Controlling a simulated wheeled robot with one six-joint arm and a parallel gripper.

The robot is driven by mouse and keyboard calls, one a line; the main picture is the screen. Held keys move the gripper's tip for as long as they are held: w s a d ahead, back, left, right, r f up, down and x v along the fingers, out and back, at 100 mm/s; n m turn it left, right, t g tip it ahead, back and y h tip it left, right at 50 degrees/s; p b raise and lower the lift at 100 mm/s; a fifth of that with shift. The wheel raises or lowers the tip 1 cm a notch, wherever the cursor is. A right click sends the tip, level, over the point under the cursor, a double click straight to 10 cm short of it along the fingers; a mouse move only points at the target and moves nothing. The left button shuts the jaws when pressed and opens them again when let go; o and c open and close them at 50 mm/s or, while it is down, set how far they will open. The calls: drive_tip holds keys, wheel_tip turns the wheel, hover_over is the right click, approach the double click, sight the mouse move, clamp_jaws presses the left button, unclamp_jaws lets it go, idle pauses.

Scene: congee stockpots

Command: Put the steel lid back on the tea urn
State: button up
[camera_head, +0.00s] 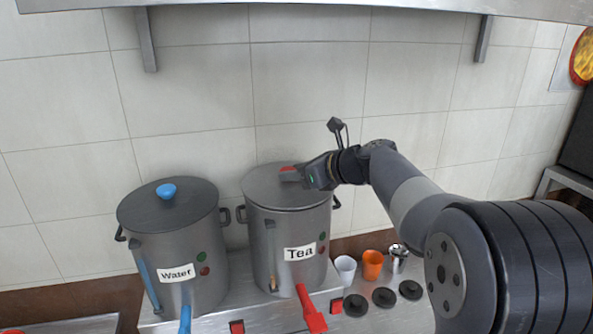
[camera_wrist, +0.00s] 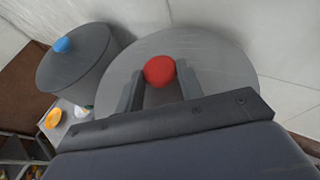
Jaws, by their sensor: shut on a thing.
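The tea urn (camera_head: 289,249) is a steel pot with a "Tea" label and a red tap, standing on the counter. The steel lid (camera_head: 265,184) is at the urn's top and looks level and lined up with the rim; I cannot tell whether it rests fully on it. In the wrist view the lid (camera_wrist: 215,62) is a broad grey disc with a red knob (camera_wrist: 159,70). My gripper (camera_head: 291,174) is shut on the red knob, with a finger on each side of it in the wrist view (camera_wrist: 160,84). The fingers partly hide the knob in the head view.
The water urn (camera_head: 180,262) with a blue-knobbed lid stands close on the left. A white cup (camera_head: 345,268), an orange cup (camera_head: 372,264), a metal container (camera_head: 397,257) and black discs (camera_head: 383,297) are on the counter at right. A steel shelf (camera_head: 330,5) hangs above.

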drive_tip(key=shift+f, duration=0.2)
drive_tip(key=o, duration=1.7)
drive_tip(key=shift+c, duration=0.2)
drive_tip(key=shift+r+p, duration=0.65)
drive_tip(key=shift+r, duration=2.35)
drive_tip(key=shift+f, duration=0.1)
drive_tip(key=shift+f+b, duration=0.65)
drive_tip(key=shift+f, duration=2.3)
